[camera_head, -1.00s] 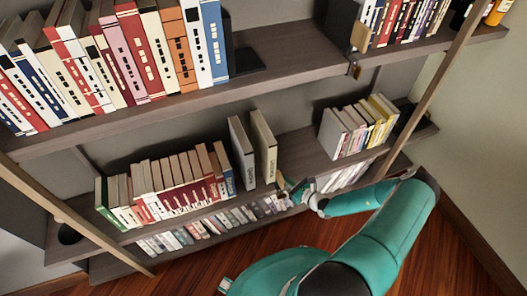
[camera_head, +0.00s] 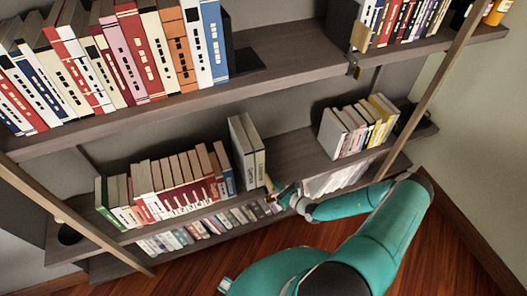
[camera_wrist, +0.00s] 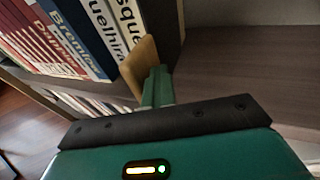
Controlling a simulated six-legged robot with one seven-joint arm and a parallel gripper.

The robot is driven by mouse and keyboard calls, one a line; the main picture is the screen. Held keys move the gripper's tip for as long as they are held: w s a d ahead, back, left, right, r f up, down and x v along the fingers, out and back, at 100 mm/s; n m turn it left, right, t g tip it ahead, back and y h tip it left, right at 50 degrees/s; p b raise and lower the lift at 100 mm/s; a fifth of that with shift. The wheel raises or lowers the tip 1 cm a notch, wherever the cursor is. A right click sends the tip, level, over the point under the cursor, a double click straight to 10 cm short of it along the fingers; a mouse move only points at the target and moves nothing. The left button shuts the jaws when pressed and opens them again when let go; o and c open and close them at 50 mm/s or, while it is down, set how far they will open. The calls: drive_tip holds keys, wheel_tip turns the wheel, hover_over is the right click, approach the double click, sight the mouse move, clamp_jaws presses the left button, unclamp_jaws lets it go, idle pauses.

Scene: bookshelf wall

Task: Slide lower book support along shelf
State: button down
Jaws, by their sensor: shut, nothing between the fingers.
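The lower book support shows in the wrist view as a dark upright panel (camera_wrist: 162,22) with a tan tab (camera_wrist: 138,66) at its front. In the head view its tan tab (camera_head: 268,183) is at the lower shelf's front edge, beside two tall pale books (camera_head: 247,148). My gripper (camera_wrist: 157,86) is shut and empty. Its green fingers are at the right side of the tan tab and appear to touch it. In the head view my gripper (camera_head: 279,191) is just right of the tab. Most of the support's panel is hard to make out there.
The lower shelf (camera_head: 298,147) is bare right of the support, up to another book group (camera_head: 352,125). A row of books (camera_head: 172,180) stands to the left. The upper shelf (camera_head: 290,62) overhangs above. A slanted wooden post (camera_head: 425,90) stands at the right.

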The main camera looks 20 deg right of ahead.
drive_tip(key=shift+a, duration=0.3)
drive_tip(key=shift+a, duration=2.6)
drive_tip(key=shift+d, duration=2.2)
drive_tip(key=v, duration=1.3)
drive_tip(key=shift+s, duration=0.4)
drive_tip(key=shift+d, duration=0.15)
